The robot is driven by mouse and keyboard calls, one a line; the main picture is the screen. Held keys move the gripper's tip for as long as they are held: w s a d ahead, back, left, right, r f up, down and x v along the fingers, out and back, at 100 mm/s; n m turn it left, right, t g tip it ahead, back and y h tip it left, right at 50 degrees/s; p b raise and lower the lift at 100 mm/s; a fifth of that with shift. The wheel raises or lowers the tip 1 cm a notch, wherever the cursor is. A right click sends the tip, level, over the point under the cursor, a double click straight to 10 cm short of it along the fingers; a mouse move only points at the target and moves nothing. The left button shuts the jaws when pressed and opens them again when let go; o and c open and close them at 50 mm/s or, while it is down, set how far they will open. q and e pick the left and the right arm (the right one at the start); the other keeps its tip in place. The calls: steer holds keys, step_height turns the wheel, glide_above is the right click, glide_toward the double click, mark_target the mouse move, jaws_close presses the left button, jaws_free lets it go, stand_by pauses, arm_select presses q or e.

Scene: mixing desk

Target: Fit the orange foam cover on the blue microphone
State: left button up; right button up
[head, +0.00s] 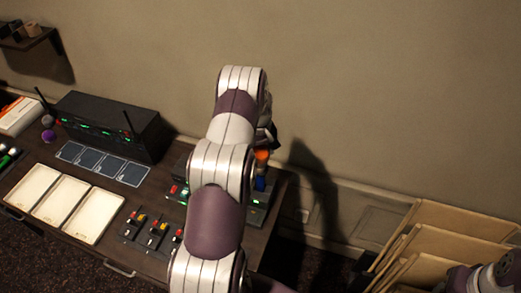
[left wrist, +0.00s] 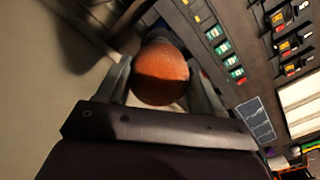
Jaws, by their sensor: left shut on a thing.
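The orange foam cover (head: 262,155) shows at the right end of the desk, just past my left arm. In the left wrist view the cover (left wrist: 160,75) is a rounded orange shape between the two fingers of my left gripper (left wrist: 163,88), which is shut on it. In the head view the left gripper (head: 267,138) is mostly hidden behind my arm. A blue part of the microphone (head: 260,184) stands upright directly below the cover. I cannot tell whether the two touch.
A black rack unit (head: 108,125) with green lights and antennas stands at the desk's back. White trays (head: 62,200) and slider modules (head: 150,232) lie in front. Purple and grey balls stand at the left. Wooden panels (head: 440,240) lean at the lower right. The wall is close behind.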

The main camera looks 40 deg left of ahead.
arm_select(q)
steer(key=shift+f+b, duration=2.05)
steer(key=shift+f, duration=0.55)
steer(key=o, duration=1.1)
steer(key=shift+o, duration=0.3)
steer(key=shift+r+p, duration=2)
steer(key=shift+r, duration=1.6)
